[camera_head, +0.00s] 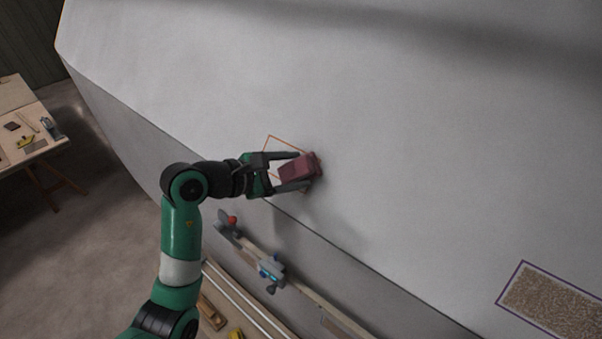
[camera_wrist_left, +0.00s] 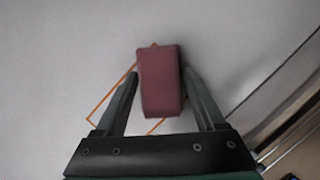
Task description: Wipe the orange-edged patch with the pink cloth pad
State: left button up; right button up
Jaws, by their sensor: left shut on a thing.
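My left gripper (camera_head: 292,171) is shut on the pink cloth pad (camera_head: 299,167). The pad is a dull pink block, and it also shows between the fingers in the left wrist view (camera_wrist_left: 160,82). The orange-edged patch (camera_head: 270,138) is an outline on the grey hull, partly hidden behind the gripper and pad. In the left wrist view the patch's orange edge (camera_wrist_left: 105,102) runs to the left of the pad and under it. The pad is at or very near the hull over the patch; I cannot tell whether it touches. My right gripper is not in view.
The large grey hull (camera_head: 400,130) fills most of the head view. A purple-edged brown speckled patch (camera_head: 555,303) lies at lower right. Below the hull's edge is a bench with a rail, clamps (camera_head: 268,270) and tools. Another tool table (camera_head: 30,138) stands at far left.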

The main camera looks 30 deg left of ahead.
pick_arm(q)
jog(key=shift+w+a+b, duration=0.15)
jog(key=shift+w+a, duration=0.05)
jog(key=shift+a, duration=2.8)
jog(key=shift+w+a+b, duration=0.15)
jog(key=shift+w+a, duration=0.05)
jog(key=shift+a, duration=2.8)
jog(key=o, duration=0.6)
jog(key=shift+c, duration=0.2)
jog(key=c, duration=0.6)
jog(key=shift+o, duration=0.2)
jog(key=shift+s+r+p, duration=0.3)
jog(key=shift+s+r, duration=0.05)
jog(key=shift+s, duration=0.1)
jog(key=shift+s+a+r, duration=0.15)
jog(key=shift+s+r, duration=1.5)
jog(key=shift+s, duration=0.25)
